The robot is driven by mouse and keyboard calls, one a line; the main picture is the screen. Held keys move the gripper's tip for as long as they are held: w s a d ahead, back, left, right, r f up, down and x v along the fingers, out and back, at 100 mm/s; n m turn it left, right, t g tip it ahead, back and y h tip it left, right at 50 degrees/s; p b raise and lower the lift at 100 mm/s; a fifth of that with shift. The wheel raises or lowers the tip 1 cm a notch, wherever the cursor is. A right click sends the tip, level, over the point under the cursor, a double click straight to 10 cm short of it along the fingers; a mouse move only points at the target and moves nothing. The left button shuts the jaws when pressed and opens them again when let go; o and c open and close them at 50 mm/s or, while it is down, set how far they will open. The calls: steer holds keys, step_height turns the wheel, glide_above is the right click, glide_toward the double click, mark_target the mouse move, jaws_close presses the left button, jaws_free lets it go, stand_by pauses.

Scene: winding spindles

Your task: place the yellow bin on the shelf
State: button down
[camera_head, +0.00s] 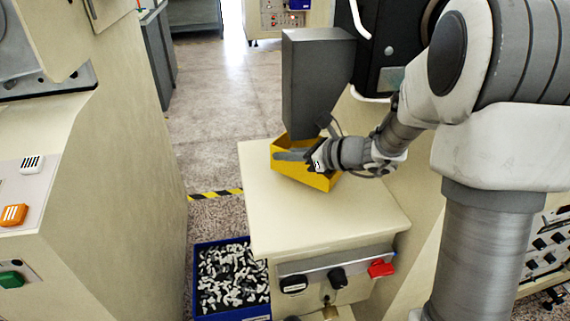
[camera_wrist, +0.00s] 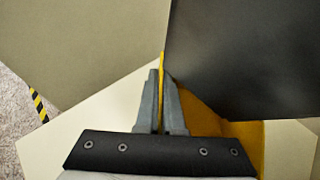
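The yellow bin (camera_head: 300,173) is at the back of a cream ledge (camera_head: 300,222), below a dark grey chute (camera_head: 316,80). It appears to rest on the ledge, though I cannot tell for sure. My gripper (camera_head: 290,155) reaches in from the right at the bin's rim. In the wrist view, the fingers (camera_wrist: 161,82) are close together on either side of the thin wall of the bin (camera_wrist: 200,115), gripping it. The chute also fills the upper right of the wrist view (camera_wrist: 250,60) and hides part of the bin. No separate shelf can be clearly made out.
A blue crate (camera_head: 205,309) of small grey and white parts stands on the floor below the ledge. The ledge's front has knobs and a red switch (camera_head: 381,268). A cream machine (camera_head: 80,190) stands at left. The front of the ledge is clear.

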steer(key=shift+f+b, duration=0.3)
steer(key=shift+f, duration=0.85)
steer(key=shift+f, duration=0.2)
steer(key=c, duration=1)
jaws_free()
steer(key=shift+c, duration=0.2)
steer(key=shift+r, duration=0.1)
